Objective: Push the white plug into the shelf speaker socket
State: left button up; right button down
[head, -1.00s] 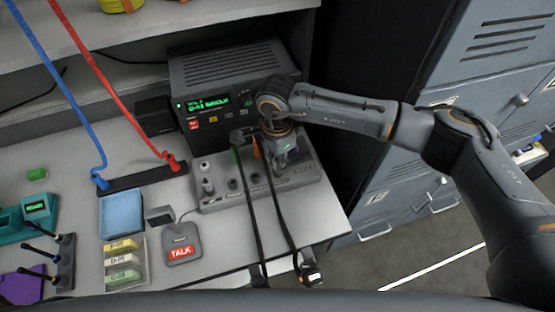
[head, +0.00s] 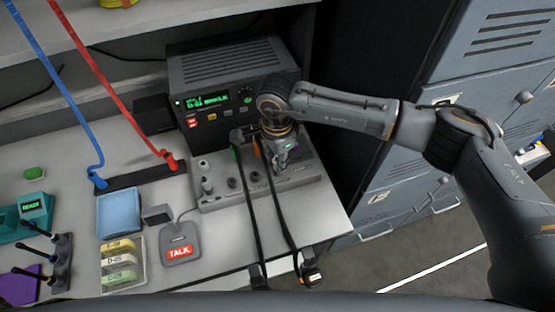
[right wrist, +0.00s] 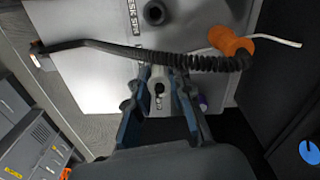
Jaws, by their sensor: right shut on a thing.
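My right gripper (head: 280,160) is over the right part of the grey socket panel (head: 225,199) and points down at it. In the right wrist view its two dark blue fingers (right wrist: 160,92) are shut on a pale piece, which looks like the white plug (right wrist: 159,74). Its tip is hidden, so I cannot tell how deep it sits. An orange plug (right wrist: 228,40) and a dark ribbed cable (right wrist: 205,62) lie just beyond the fingers. Two dark round sockets show, one (right wrist: 154,12) beside a label that seems to read "DESK SPKR". I cannot make out a shelf speaker label. My left gripper is out of view.
A radio (head: 222,85) with a green display stands behind the panel. Two black cables run from the panel over the desk's front edge. A TALK pad (head: 180,240) and a blue pad (head: 119,213) lie to the left. Grey lockers (head: 480,75) stand at the right.

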jog(key=shift+f+b, duration=0.15)
jog(key=shift+b, duration=0.15)
dwell(0.4)
jog(key=c, duration=1.1)
grip_release()
jog(key=shift+r+p, duration=1.55)
jog(key=shift+r, duration=2.5)
